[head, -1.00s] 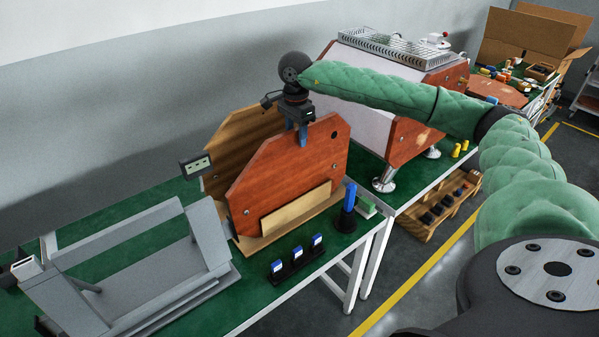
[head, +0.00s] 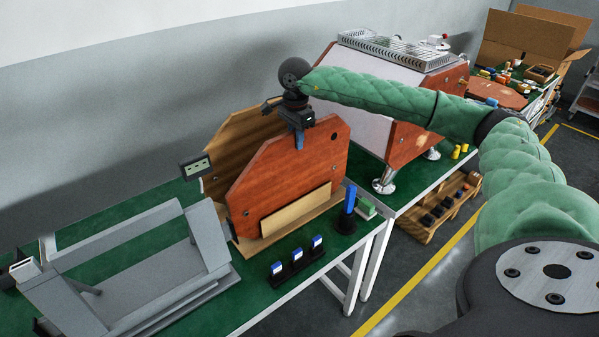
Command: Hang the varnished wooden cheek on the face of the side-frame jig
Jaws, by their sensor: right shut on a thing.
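The varnished wooden cheek (head: 285,178), a reddish-brown panel with cut corners, stands upright in a pale wooden rack (head: 276,230). My right gripper (head: 299,140) reaches it from above and is shut on its top edge, with a blue finger on the near face. The far finger is hidden behind the panel. A lighter wooden panel (head: 226,138) stands just behind it, partly covered. The grey frame (head: 208,236) at the left of the bench looks like the side-frame jig; its sloping face holds no wooden panel. My left gripper is not in view.
A small display (head: 195,167) stands between frame and rack. A black holder with blue-topped pieces (head: 297,263) and a blue-handled tool (head: 349,200) sit near the front edge. A wood-sided machine (head: 403,146) stands right of the rack. Green bench surface shows behind the frame.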

